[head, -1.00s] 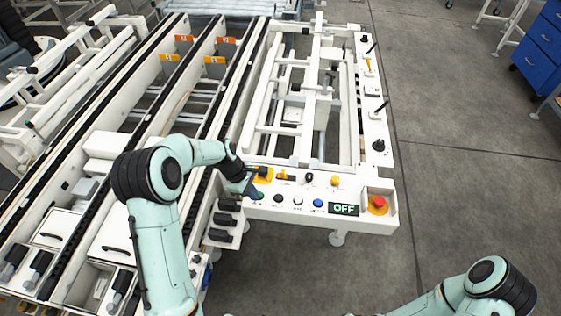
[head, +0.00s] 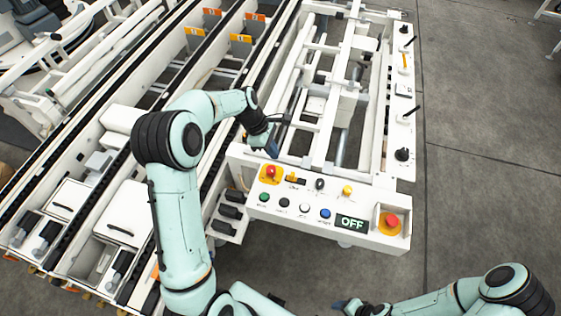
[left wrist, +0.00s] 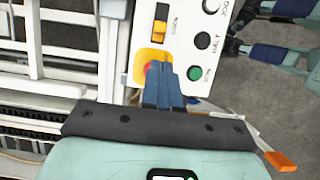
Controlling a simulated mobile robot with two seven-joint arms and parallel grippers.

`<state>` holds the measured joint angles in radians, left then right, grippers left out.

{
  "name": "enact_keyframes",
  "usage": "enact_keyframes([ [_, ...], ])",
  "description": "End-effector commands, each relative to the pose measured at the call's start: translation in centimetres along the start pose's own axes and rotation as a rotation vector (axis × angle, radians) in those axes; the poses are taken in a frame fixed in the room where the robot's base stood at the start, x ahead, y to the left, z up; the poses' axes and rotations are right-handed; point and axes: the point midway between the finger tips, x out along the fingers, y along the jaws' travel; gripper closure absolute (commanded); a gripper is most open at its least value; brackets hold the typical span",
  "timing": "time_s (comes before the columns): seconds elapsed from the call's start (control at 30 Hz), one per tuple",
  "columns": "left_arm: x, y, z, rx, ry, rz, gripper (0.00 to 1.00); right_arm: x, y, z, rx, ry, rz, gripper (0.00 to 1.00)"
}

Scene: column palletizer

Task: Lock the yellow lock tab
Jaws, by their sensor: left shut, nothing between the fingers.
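The white control panel (head: 300,222) carries a small yellow tab (head: 291,178) on a black switch near its back left. That tab also shows in the left wrist view (left wrist: 158,27). Beside it, a red knob (head: 271,172) sits on a yellow plate (head: 263,179). My left gripper (head: 272,151) is shut and empty, just behind the red knob in the head view. In the left wrist view its blue fingers (left wrist: 162,84) partly cover the red knob; contact cannot be told. My right gripper (head: 345,303) is low in the head view, away from the panel; its jaws are unclear.
The panel also has a green button (head: 264,197), a yellow button (head: 347,190), an OFF display (head: 352,223) and a red emergency stop (head: 391,221). A white frame (head: 335,110) and conveyor rails stand behind and left. Open floor (head: 490,170) lies to the right.

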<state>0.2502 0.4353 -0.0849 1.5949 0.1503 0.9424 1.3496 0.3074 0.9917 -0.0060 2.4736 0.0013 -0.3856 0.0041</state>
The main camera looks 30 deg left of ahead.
Motion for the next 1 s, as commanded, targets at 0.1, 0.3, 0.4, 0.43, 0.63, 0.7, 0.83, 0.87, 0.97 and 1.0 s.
enact_keyframes([
  [0.1,1.7,-0.1,0.0,-0.001,-0.001,-0.005,1.00,0.1,0.1,0.1,0.000,-0.001,0.000,0.37],
  [0.3,5.5,-0.2,-0.1,-0.001,-0.001,-0.007,1.00,0.3,0.2,0.2,0.001,-0.003,0.001,0.37],
  [0.4,7.1,-0.1,0.0,0.000,-0.001,-0.005,1.00,0.4,0.2,0.2,0.001,-0.003,0.001,0.37],
  [0.43,7.5,-0.1,0.0,0.000,-0.001,-0.004,1.00,0.4,0.2,0.2,0.001,-0.003,0.001,0.37],
  [0.63,9.3,-0.1,0.0,0.000,0.000,-0.003,1.00,0.4,0.2,0.2,0.001,-0.003,0.001,0.37],
  [0.7,9.5,0.0,0.0,0.000,0.000,-0.001,1.00,0.4,0.2,0.2,0.001,-0.003,0.001,0.37],
  [0.83,9.6,0.0,0.0,0.000,0.000,0.000,1.00,0.4,0.2,0.2,0.001,-0.003,0.001,0.37],
  [0.87,9.6,0.0,0.0,0.000,0.000,0.000,1.00,0.4,0.2,0.2,0.001,-0.003,0.001,0.37],
  [0.97,9.5,0.0,0.0,0.000,0.000,-0.001,1.00,0.4,0.2,0.2,0.001,-0.003,0.001,0.37],
  [1.0,9.6,0.0,0.0,0.000,0.000,-0.001,1.00,0.4,0.2,0.2,0.001,-0.003,0.001,0.37],
])
